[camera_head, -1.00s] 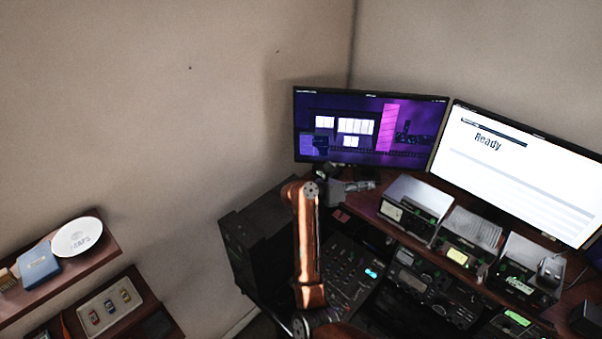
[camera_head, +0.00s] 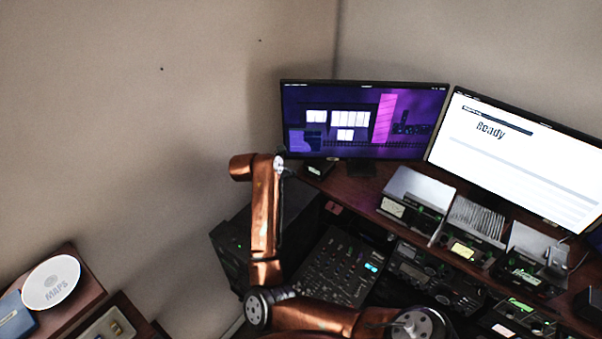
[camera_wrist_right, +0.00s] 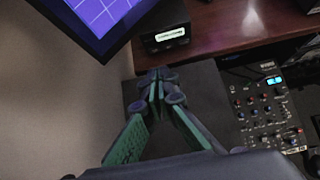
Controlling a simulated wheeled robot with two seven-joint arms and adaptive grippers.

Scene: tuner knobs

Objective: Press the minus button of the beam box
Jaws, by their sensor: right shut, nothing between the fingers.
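A small black box (camera_head: 317,169) with a pale lit strip stands at the desk's left end, below the left monitor. It also shows near the top of the right wrist view (camera_wrist_right: 165,34). I cannot read its strip or make out a minus button, and cannot tell for sure that it is the beam box. My right gripper (camera_wrist_right: 157,80) is shut and empty, with its tips a little below this box in the wrist picture and apart from it. In the head view my copper right arm mostly hides the gripper. My left gripper is not in view.
The left monitor (camera_head: 362,121) stands behind the box, and its corner is close in the wrist view. A dark cabinet (camera_wrist_right: 205,100) lies below the gripper. A mixer panel (camera_head: 337,268) and several radios fill the right. Bare wall lies left.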

